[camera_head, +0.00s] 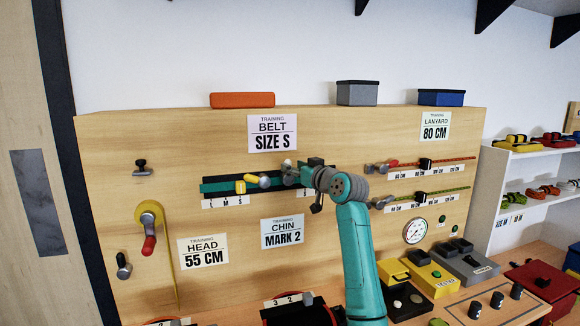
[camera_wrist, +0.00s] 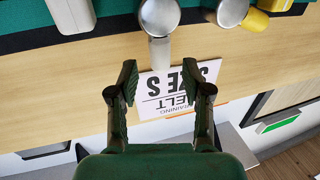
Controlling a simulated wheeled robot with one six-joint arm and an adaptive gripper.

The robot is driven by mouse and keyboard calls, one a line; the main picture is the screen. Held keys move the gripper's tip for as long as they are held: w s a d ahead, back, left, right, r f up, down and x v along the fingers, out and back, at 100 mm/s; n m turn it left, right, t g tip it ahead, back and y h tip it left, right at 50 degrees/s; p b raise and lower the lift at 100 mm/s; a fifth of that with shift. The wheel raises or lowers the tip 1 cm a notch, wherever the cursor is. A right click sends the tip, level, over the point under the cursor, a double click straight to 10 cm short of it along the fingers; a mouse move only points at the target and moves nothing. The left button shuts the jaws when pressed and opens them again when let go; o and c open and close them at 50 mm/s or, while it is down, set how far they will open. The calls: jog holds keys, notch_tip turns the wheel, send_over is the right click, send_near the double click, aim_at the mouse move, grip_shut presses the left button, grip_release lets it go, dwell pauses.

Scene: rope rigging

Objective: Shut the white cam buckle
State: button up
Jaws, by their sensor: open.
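In the wrist view, a white block (camera_wrist: 72,12), which looks like the body of the white cam buckle, sits on the teal belt at the upper left. A pale grey round-ended lever (camera_wrist: 160,18) stands to its right; I cannot see how they join. In the head view my gripper (camera_head: 303,188) is at the right part of the belt (camera_head: 215,187) and hides most of the white buckle there.
A yellow buckle (camera_head: 246,185) with a grey knob sits on the same belt to the left; it also shows in the wrist view (camera_wrist: 255,22). The belt size card (camera_head: 272,134) is above, the chin card (camera_head: 283,232) below. A red-handled crank (camera_head: 149,245) is far left.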

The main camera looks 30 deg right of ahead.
jog(key=shift+w, duration=1.45)
grip_shut()
jog(key=shift+d, duration=0.1)
jog(key=m, duration=0.1)
jog(key=d+m, duration=0.1)
jog(key=m+t, duration=0.1)
jog(key=shift+s+d+f+m, duration=0.2)
jog(key=shift+s+f+m, duration=0.05)
jog(key=shift+m, duration=0.15)
jog(key=shift+s+d+f+m+t+h, duration=0.1)
jog(key=shift+d+f+m+t+h, duration=0.1)
jog(key=shift+m, duration=0.55)
jog(key=shift+s+d+f+m+t+h, duration=0.15)
jog(key=shift+d+m, duration=0.1)
jog(key=shift+m, duration=0.45)
jog(key=shift+w+d+f+m+t+h, duration=0.1)
jog(key=shift+d+m+h, duration=0.1)
jog(key=shift+m, duration=0.55)
